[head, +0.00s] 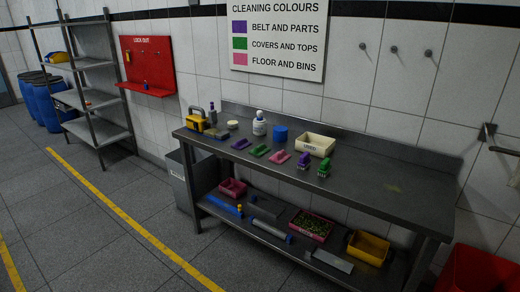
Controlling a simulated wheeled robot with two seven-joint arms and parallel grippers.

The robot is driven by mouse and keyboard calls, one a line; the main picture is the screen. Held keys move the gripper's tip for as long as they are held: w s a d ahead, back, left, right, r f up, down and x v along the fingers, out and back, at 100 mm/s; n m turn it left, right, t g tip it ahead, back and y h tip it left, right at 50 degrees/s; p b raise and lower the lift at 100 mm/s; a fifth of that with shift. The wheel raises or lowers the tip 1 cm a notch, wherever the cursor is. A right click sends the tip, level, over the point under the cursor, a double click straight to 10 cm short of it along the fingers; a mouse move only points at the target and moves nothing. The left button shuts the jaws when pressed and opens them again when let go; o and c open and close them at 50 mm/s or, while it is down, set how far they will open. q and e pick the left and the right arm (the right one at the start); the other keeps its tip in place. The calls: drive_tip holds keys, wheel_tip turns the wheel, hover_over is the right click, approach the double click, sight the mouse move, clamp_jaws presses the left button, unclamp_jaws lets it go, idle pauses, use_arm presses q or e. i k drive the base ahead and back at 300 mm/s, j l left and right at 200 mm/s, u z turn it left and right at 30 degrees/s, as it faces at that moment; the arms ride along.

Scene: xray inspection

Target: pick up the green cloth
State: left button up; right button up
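The green cloth (259,150) lies flat on the steel bench top (385,192), towards its front edge. A purple cloth (241,143) lies to its left and a pink cloth (279,157) to its right, in a row with small gaps. The whole green cloth shows, with nothing on top of it. Neither of my grippers is in the picture.
Behind the cloths stand a white bottle (259,124) and a blue round item (280,133). A cream tray (316,145), a purple brush (302,162) and a green brush (324,168) are further right. The bench's right half is bare. Open floor (120,210) lies left.

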sight(259, 151)
drive_tip(key=i+j+z, duration=0.15)
drive_tip(key=i+j, duration=0.2)
drive_tip(key=i, duration=0.15)
drive_tip(key=i+j+z, duration=0.1)
drive_tip(key=i+j, duration=0.35)
drive_tip(key=i+j+z, duration=0.15)
drive_tip(key=i+j, duration=0.3)
drive_tip(key=i+j+z, duration=0.1)
drive_tip(key=i+j, duration=0.4)
drive_tip(key=i+j+z, duration=0.15)
drive_tip(key=i+j, duration=0.25)
drive_tip(key=j, duration=0.15)
drive_tip(key=i+j+z, duration=0.1)
drive_tip(key=i+j, duration=0.3)
drive_tip(key=j, duration=0.15)
